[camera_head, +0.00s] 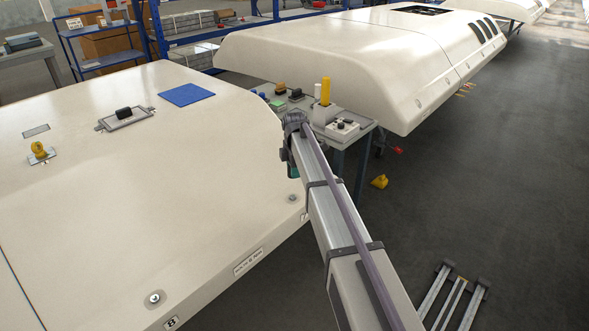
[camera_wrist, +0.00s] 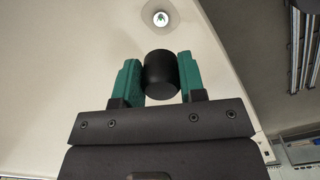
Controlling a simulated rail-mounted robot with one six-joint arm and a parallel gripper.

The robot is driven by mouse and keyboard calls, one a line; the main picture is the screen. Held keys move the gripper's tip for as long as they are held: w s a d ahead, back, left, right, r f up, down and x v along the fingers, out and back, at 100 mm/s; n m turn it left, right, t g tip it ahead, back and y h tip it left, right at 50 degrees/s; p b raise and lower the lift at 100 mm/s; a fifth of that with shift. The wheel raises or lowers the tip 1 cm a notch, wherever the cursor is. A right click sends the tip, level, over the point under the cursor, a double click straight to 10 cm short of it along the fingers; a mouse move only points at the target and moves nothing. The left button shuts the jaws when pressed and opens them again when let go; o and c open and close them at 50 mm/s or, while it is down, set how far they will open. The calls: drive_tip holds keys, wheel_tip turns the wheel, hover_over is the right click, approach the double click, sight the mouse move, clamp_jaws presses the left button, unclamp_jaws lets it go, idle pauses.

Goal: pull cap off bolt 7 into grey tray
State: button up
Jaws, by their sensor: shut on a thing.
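In the wrist view my gripper (camera_wrist: 160,72) has its two green fingers shut on a black round cap (camera_wrist: 161,76). Beyond the cap, apart from it, a bare shiny bolt (camera_wrist: 161,18) sits in a round recess in the cream panel. In the head view my gripper (camera_head: 292,166) shows only as a bit of green beside the panel's right edge, mostly hidden by my arm; the cap is hidden there. A small bolt (camera_head: 292,198) sits on the panel just below it. I cannot make out a grey tray for certain in either view.
A bolt (camera_head: 154,298) near the label 8 (camera_head: 171,322) sits lower on the cream panel (camera_head: 150,220). A blue mat (camera_head: 187,95) lies on top. Behind my arm a bench (camera_head: 362,127) carries several small items. A second cream body (camera_head: 350,60) stands beyond.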

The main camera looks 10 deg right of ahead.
drive_tip(key=shift+r+p, duration=1.7)
drive_tip(key=shift+r, duration=0.2)
